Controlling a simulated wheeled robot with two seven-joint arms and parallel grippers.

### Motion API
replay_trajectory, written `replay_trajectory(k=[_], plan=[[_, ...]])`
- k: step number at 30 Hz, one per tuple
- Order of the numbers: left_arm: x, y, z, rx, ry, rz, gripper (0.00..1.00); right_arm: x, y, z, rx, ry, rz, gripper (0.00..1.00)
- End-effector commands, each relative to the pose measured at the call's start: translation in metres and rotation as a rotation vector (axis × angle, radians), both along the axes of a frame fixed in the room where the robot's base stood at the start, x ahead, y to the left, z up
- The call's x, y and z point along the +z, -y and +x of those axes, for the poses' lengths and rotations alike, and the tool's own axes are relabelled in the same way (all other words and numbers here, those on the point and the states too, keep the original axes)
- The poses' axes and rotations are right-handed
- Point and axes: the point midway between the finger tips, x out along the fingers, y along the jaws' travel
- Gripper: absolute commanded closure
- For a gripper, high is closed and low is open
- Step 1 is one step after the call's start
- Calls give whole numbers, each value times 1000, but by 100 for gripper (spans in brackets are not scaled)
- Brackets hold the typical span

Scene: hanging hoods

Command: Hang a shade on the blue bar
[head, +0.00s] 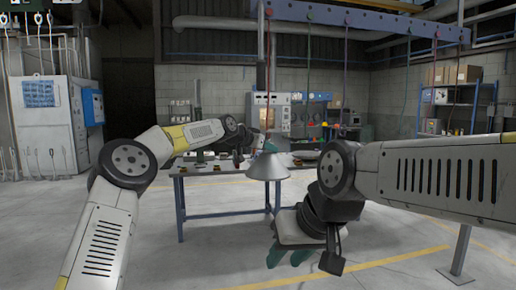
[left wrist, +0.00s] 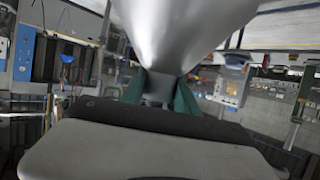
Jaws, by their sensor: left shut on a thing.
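A grey cone-shaped shade (head: 267,170) hangs with its wide end down in front of the workbench. My left gripper (head: 266,148) is shut on its narrow top. In the left wrist view the green fingertips (left wrist: 160,92) pinch the neck of the shade (left wrist: 185,30). The blue bar (head: 365,20) runs across the top of the head view, well above the shade, with several thin cords hanging from it. My right gripper (head: 288,256) is low, pointing down below the bench height, with its green fingers apart and nothing seen between them.
A workbench with blue legs (head: 180,210) stands behind the shade, with small items on top. A blue shelf rack (head: 475,105) with boxes is at the right. A grey cabinet (head: 45,125) is at the left. The floor around the bench is largely clear.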

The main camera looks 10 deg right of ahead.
Motion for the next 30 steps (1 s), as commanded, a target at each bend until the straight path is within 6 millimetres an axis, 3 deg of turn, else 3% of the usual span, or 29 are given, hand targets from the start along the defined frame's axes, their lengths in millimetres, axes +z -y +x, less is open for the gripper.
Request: replay_trajectory(k=[30], plan=[[-18, 0, 0, 0, 1, 0, 100, 0, 0, 0, 0, 0, 0, 64]])
